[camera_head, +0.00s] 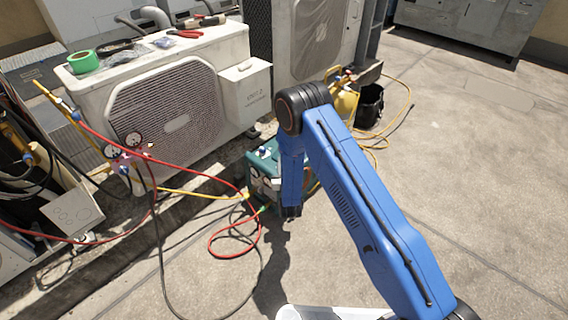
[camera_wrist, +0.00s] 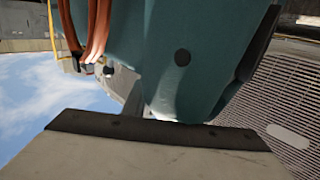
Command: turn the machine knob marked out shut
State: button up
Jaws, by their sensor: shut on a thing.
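The teal machine (camera_head: 262,172) stands on the ground before the white condenser, partly hidden behind my blue arm. In the wrist view its teal body (camera_wrist: 180,60) fills the upper middle, very close and seemingly upside down. My gripper (camera_wrist: 155,125) shows there as a pale block with a dark edge, right against the machine. In the head view the dark end of my arm reaches down at the machine's front right. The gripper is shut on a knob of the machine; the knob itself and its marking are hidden.
Red, yellow and black hoses run from the gauge manifold (camera_head: 124,150) over the ground to the machine. The white condenser (camera_head: 165,110) stands behind it. A yellow cylinder (camera_head: 343,104) and a black bucket (camera_head: 370,106) stand behind my arm. The paving at right is clear.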

jog(key=shift+m+h, duration=0.3)
jog(key=shift+h, duration=0.2)
jog(key=o, duration=1)
jog(key=shift+o, duration=0.2)
jog(key=s+d, duration=0.2)
jog(key=s, duration=1.5)
jog(key=shift+s, duration=0.15)
jog(key=shift+d, duration=0.1)
